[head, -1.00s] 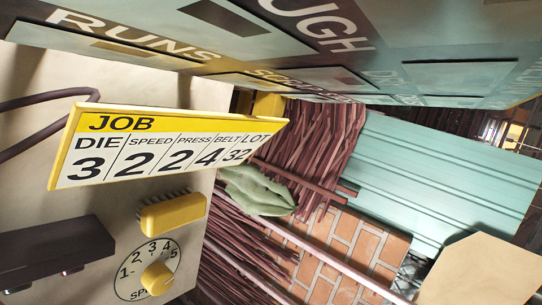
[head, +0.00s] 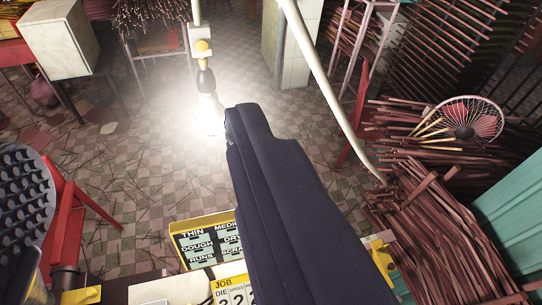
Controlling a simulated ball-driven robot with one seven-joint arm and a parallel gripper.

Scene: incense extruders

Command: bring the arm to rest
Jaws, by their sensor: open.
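My gripper's fingers do not show in the head view. A dark navy, cloth-like part that I take to be my own arm crosses the middle of the picture, from the lower right up to a bright glow. It hides part of the panels below. The yellow-edged JOB card (head: 233,291) shows at the bottom edge, partly cut off. Above it stands a board (head: 206,243) with labels such as THIN, DOUGH and RUNS.
A lit bulb (head: 211,113) glares at upper centre, hanging below a yellow-topped socket. Piles of brown sticks (head: 440,220) and a round fan (head: 470,122) fill the right. A red stand (head: 75,210) is at left. Tiled floor (head: 150,190) lies open in the middle.

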